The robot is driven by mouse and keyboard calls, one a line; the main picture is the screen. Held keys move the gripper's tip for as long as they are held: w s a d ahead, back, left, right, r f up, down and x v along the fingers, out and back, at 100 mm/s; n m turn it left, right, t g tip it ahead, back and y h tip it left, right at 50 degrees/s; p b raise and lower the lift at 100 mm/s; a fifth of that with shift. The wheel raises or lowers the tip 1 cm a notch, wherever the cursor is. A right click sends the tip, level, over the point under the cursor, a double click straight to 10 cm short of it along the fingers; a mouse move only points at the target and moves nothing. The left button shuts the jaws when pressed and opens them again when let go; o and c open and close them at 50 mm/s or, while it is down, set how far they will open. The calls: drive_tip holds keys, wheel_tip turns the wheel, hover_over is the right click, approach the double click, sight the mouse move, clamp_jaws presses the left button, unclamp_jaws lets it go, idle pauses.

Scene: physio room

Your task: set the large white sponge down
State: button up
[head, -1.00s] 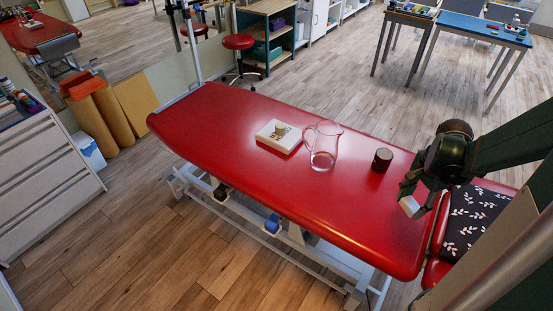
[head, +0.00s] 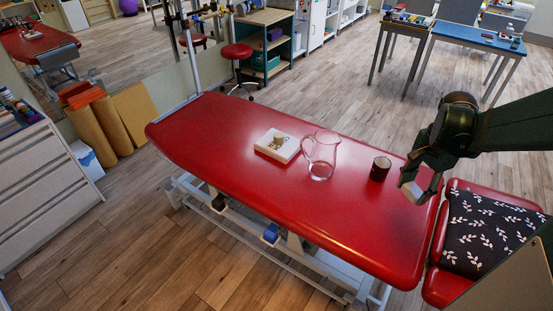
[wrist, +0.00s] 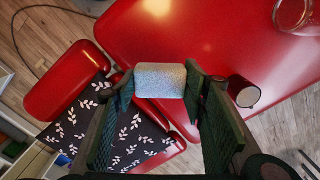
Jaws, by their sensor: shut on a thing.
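The large white sponge (wrist: 160,80) is held between the two fingers of my gripper (wrist: 160,92) in the wrist view, where it looks pale grey and speckled. In the head view my gripper (head: 420,188) is at the right end of the red treatment table (head: 250,150), and part of the sponge (head: 424,178) shows at the fingers. The sponge appears to be above the table near its right edge; I cannot tell the exact height.
A dark cup (head: 380,168) stands close to the left of my gripper. A clear glass jug (head: 320,157) and a white box-like item (head: 279,145) are further left. The table's front middle is clear.

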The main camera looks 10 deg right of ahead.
drive_tip(key=w+a+n, duration=0.1)
drive_tip(key=w+a, duration=0.2)
drive_tip(key=w, duration=0.3)
drive_tip(key=w+a+r+n, duration=0.1)
drive_tip(key=w+a, duration=0.1)
drive_tip(key=w, duration=0.4)
drive_tip(key=w+a+n, duration=0.1)
drive_tip(key=w+a, duration=0.2)
drive_tip(key=w, duration=0.3)
drive_tip(key=n+p, duration=0.1)
drive_tip(key=n, duration=0.4)
hover_over(254, 168)
drive_tip(key=f, duration=0.1)
wheel_tip(254, 168, down, 11)
drive_tip(key=shift+f, duration=0.2)
drive_tip(key=shift+f, duration=0.1)
drive_tip(key=shift+f+b, duration=0.55)
drive_tip(key=shift+f, duration=2.5)
drive_tip(key=shift+f+b, duration=0.4)
drive_tip(key=shift+f, duration=1.45)
